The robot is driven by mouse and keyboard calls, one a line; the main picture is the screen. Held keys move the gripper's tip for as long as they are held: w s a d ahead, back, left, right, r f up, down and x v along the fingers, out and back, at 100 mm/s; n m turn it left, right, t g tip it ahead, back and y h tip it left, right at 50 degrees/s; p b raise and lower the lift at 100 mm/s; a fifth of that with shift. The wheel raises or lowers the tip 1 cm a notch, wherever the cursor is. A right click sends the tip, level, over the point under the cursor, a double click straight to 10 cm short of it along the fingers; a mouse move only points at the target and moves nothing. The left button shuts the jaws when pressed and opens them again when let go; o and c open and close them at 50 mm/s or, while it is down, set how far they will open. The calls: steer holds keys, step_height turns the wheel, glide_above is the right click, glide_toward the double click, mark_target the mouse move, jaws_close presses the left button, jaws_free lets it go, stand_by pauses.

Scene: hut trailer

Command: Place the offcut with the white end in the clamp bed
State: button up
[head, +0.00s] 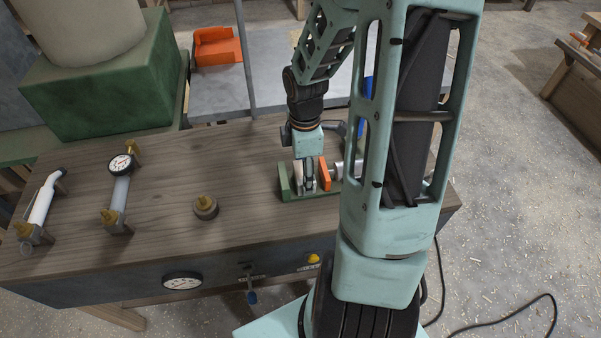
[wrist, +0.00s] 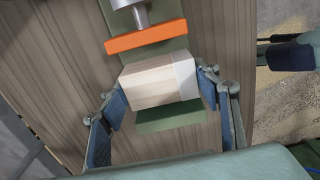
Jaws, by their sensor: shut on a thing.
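The offcut (wrist: 152,86) is a pale wooden block with a whiter end (wrist: 186,80) at its right in the wrist view. My gripper (wrist: 162,97) is shut on it, one blue pad at each end of the block. The block is over the green clamp bed (wrist: 168,118), between the orange jaw (wrist: 146,37) and the bed's near end. I cannot tell whether it touches the bed. In the head view my gripper (head: 308,178) points down into the green clamp (head: 285,184), beside the orange jaw (head: 324,174); the block is mostly hidden there.
The clamp's metal screw (wrist: 141,16) lies beyond the orange jaw. On the wooden bench (head: 155,215) stand a brass fitting (head: 205,206), a gauge on a cylinder (head: 121,168) and a white tube tool (head: 42,203) at left. My arm hides the bench's right part.

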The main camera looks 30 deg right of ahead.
steer(key=o, duration=0.8)
steer(key=shift+f, duration=0.2)
steer(key=o, duration=0.5)
step_height(320, 180, up, 12)
steer(key=shift+r+p, duration=0.25)
steer(key=shift+p, duration=0.85)
steer(key=shift+s, duration=0.1)
